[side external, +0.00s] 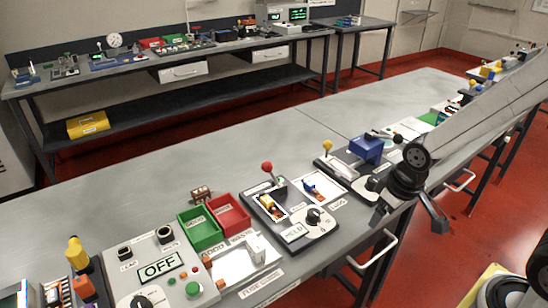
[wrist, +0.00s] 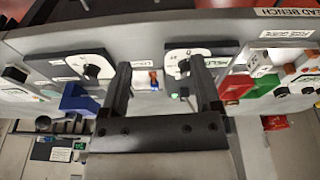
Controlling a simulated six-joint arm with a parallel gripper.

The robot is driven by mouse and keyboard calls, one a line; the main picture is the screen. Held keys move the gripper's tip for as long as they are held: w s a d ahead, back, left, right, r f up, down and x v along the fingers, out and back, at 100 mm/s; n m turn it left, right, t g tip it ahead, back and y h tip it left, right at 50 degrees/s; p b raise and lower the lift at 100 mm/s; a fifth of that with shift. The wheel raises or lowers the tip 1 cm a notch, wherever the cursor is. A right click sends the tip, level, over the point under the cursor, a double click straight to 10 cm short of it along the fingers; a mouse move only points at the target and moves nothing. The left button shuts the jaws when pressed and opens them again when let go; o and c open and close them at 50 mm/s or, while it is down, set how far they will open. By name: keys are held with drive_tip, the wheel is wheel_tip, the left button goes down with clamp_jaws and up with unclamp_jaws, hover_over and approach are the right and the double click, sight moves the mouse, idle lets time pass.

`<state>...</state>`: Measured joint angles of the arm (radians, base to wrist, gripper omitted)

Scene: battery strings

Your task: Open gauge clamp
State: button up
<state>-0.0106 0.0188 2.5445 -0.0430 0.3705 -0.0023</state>
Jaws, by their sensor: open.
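My gripper (side external: 408,215) is open and empty. It hangs at the front edge of the bench, to the right of the weld station and apart from the devices. Its two fingers also stand spread in the wrist view (wrist: 162,68). No label reading gauge clamp is legible, so I cannot tell for sure which device it is. A blue block (side external: 367,148) with a black lever (side external: 382,135) sits on a dark base behind and left of my gripper. The blue block also shows left of the fingers in the wrist view (wrist: 78,100). I cannot tell whether anything there is clamped.
A weld station (side external: 296,229) with a black knob and a red-knobbed lever (side external: 267,168) stands left of my gripper. Beyond it are a red bin (side external: 229,214), a green bin (side external: 200,231) and a panel reading OFF (side external: 160,267). The bench's rear strip (side external: 230,150) is clear.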

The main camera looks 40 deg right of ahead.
sight(267, 163)
drive_tip(key=w+f+n+t+h, duration=0.3)
drive_tip(key=w+n+h, duration=0.7)
drive_tip(key=w+n, duration=0.55)
drive_tip(key=w+a+n+t, duration=0.5)
drive_tip(key=a+n+t, duration=0.1)
drive_tip(key=a+n, duration=0.1)
drive_tip(key=w+a+n+t+y, duration=0.1)
drive_tip(key=w+a+n+t, duration=0.2)
drive_tip(key=a+n, duration=0.1)
drive_tip(key=shift+w+a+r+t, duration=0.1)
drive_tip(key=shift+w+r+t, duration=0.2)
drive_tip(key=shift+r, duration=0.05)
drive_tip(key=shift+w+a+n+t+y, duration=0.2)
drive_tip(key=shift+a+n+t+y, duration=0.25)
drive_tip(key=shift+a, duration=0.2)
drive_tip(key=shift+d, duration=0.1)
drive_tip(key=shift+x, duration=3.85)
